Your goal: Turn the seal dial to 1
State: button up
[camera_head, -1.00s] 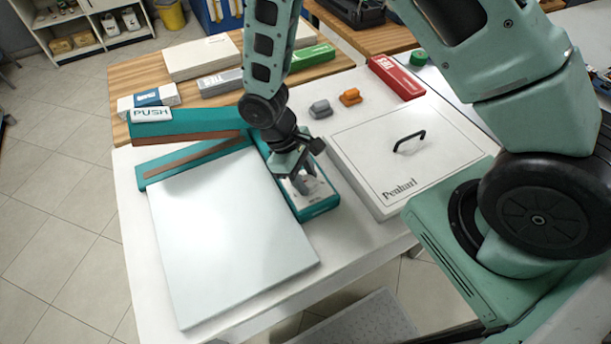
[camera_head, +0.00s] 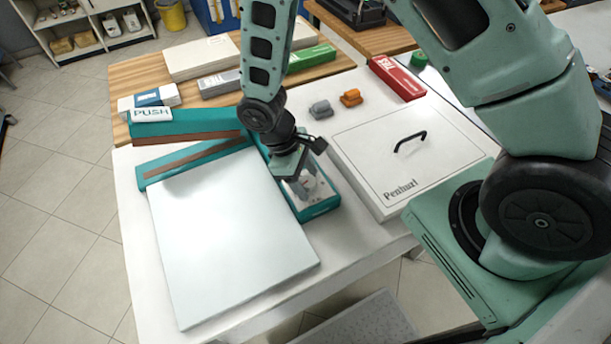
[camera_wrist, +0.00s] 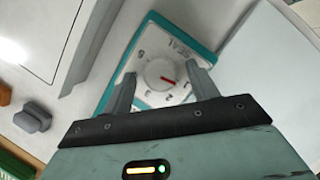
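The seal dial (camera_wrist: 158,71) is a round white knob with a red pointer mark on a white panel marked SEAL and ringed with numbers. In the wrist view the red mark points to the lower right, toward the low numbers; I cannot tell the exact number. The panel sits on the teal sealer (camera_head: 322,206), beside its white plate. My gripper (camera_wrist: 163,78) is open, with one finger on each side of the dial; I cannot tell whether they touch it. In the head view my gripper (camera_head: 304,185) is over the panel and partly hides the dial.
The sealer's teal arm marked PUSH (camera_head: 185,124) is raised at the left. A white lidded box (camera_head: 372,184) with a black handle stands close at the right. Grey (camera_head: 320,109) and orange (camera_head: 350,97) small objects and a red box (camera_head: 396,78) lie behind it.

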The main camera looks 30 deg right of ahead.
jog(key=b+v, duration=0.2)
jog(key=v, duration=1.5)
jog(key=shift+r, duration=0.15)
jog(key=shift+w+a, duration=0.1)
jog(key=s+r+t+y, duration=0.1)
jog(key=s+r+y, duration=0.1)
jog(key=s, duration=0.7)
jog(key=s+a+r+m+t+y, duration=0.1)
jog(key=s+r+t, duration=0.1)
jog(key=s, duration=0.7)
jog(key=shift+r+m+y, duration=0.3)
jog(key=shift+r+y, duration=0.1)
jog(key=shift+r, duration=0.45)
jog(key=shift+s, duration=0.1)
jog(key=r+p, duration=0.1)
jog(key=p, duration=0.1)
jog(key=r+p, duration=0.1)
jog(key=r, duration=0.1)
jog(key=w+r+p, duration=0.1)
jog(key=r+p, duration=0.1)
jog(key=shift+r+p, duration=0.25)
jog(key=shift+p, duration=0.05)
